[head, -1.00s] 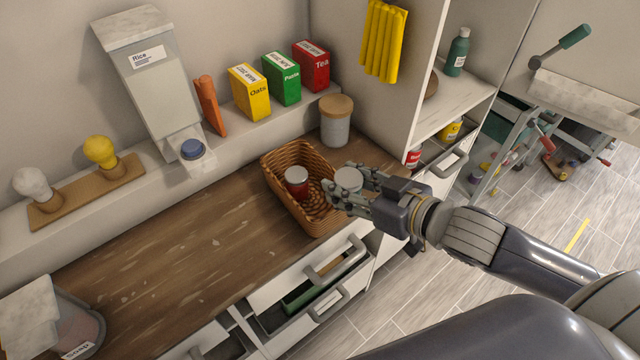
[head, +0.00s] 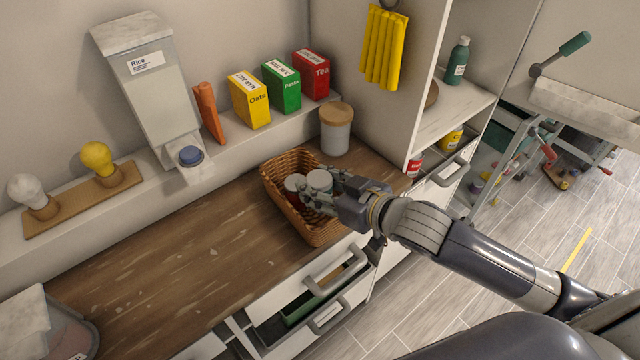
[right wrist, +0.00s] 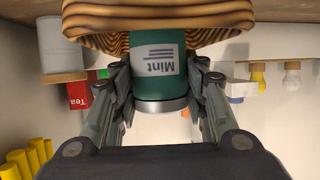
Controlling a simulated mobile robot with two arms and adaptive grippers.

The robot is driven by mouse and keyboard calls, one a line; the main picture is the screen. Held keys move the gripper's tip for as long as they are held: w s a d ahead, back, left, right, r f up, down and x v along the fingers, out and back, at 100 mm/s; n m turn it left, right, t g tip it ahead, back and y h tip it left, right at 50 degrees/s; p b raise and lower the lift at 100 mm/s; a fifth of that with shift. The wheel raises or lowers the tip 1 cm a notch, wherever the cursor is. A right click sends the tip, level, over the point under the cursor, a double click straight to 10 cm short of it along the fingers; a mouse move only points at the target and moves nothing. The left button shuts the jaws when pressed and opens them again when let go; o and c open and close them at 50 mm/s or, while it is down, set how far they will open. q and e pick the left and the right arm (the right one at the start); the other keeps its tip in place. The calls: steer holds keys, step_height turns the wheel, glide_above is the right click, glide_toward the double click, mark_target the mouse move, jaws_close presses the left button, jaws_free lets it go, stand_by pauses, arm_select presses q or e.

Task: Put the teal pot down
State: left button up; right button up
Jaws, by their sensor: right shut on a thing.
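My right gripper (head: 327,194) is shut on the teal pot, whose pale lid (head: 319,180) shows in the head view above the wicker basket (head: 318,236). In the right wrist view the teal pot (right wrist: 156,88) has a "Mint" label and sits between the two fingers of the gripper (right wrist: 158,78); the picture is upside down. The basket (right wrist: 95,14) is close to the pot's lower end there. I cannot tell whether the pot touches the basket floor. A red pot with a pale lid (head: 294,183) stands in the basket, just left of the teal pot. My left gripper is not in view.
A canister with a wooden lid (head: 336,130) stands behind the basket. A rice dispenser (head: 150,90) and several food boxes (head: 249,101) are on the back ledge. The wooden counter (head: 190,250) left of the basket is clear. Drawers (head: 320,280) stand open in front.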

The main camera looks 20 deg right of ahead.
steer(key=shift+f, duration=0.15)
steer(key=shift+f, duration=0.5)
